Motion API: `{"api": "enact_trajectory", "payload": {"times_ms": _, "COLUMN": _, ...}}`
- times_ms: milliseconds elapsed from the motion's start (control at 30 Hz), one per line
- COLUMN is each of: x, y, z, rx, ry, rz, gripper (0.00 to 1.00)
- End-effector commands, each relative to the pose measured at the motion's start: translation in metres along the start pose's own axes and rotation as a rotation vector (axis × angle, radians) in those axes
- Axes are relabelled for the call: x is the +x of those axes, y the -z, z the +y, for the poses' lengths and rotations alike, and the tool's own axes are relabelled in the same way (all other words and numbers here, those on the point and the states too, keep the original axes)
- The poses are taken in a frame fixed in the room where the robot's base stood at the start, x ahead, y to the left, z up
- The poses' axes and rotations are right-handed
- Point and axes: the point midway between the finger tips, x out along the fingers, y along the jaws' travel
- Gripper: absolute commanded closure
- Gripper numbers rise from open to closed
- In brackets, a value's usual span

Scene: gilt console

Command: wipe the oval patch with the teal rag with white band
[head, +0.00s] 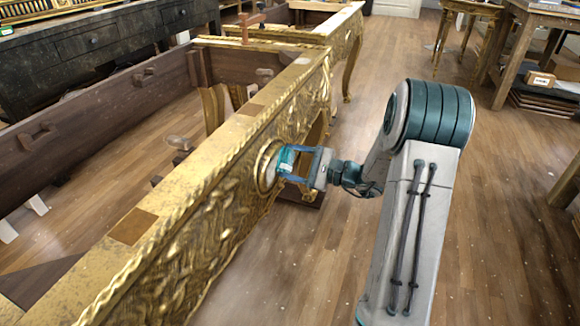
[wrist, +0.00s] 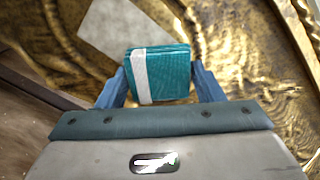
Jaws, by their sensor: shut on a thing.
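The teal rag with white band (head: 285,160) is a folded pad between the fingers of my gripper (head: 297,165). In the wrist view the rag (wrist: 170,72) shows its white band left of its middle, with a blue finger of my gripper (wrist: 160,85) on each side. My gripper is shut on it. The oval patch (head: 265,170) is a gold-rimmed medallion on the console's carved gilt front. The rag is in front of its right part and hides some of it. I cannot tell whether the rag touches the surface.
The gilt console (head: 215,215) runs diagonally, its open frame showing wooden rails inside. In the wrist view a pale, straight-edged area (wrist: 115,28) lies on the gold beyond the rag. A dark cabinet (head: 90,45) stands at the back left.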

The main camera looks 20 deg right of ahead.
Motion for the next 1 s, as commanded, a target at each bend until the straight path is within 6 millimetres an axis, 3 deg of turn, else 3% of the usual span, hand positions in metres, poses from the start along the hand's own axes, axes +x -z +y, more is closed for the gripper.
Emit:
{"api": "enact_trajectory", "payload": {"times_ms": 233, "x": 0.001, "y": -0.002, "z": 0.001, "rx": 0.0, "ry": -0.001, "rz": -0.001, "gripper": 0.57}}
{"api": "enact_trajectory", "payload": {"times_ms": 1000, "x": 0.001, "y": -0.039, "z": 0.039, "rx": 0.001, "ry": -0.001, "rz": -0.002, "gripper": 0.57}}
